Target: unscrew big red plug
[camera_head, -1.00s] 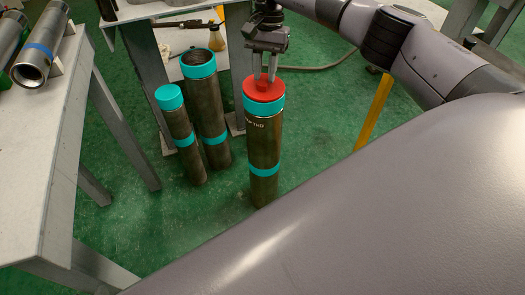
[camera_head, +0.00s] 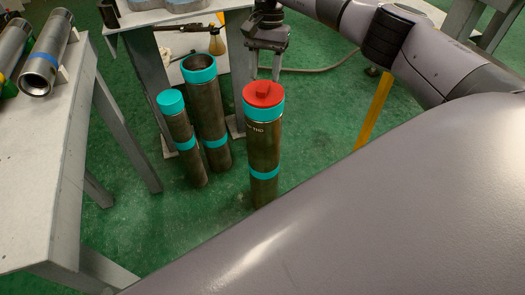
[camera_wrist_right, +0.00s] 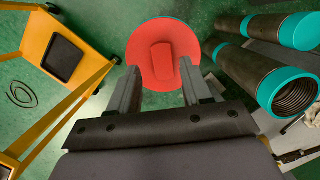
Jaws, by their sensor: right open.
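The big red plug (camera_head: 263,93) sits in the top of an upright metal pipe (camera_head: 263,150) with turquoise bands. In the right wrist view the plug (camera_wrist_right: 163,54) is a red disc with a raised grip bar across its middle. My right gripper (camera_head: 265,76) is open and empty just above and behind the plug. In the right wrist view its fingers (camera_wrist_right: 160,90) are spread wide on either side of the plug's near edge, with the grip bar beyond them. My left gripper is not in view.
Two upright pipes stand left of the plugged one: a short one with a turquoise cap (camera_head: 170,102) and a taller open one (camera_head: 199,68). A grey table (camera_head: 40,180) holds pipes at the left. A yellow frame (camera_wrist_right: 55,55) shows in the wrist view.

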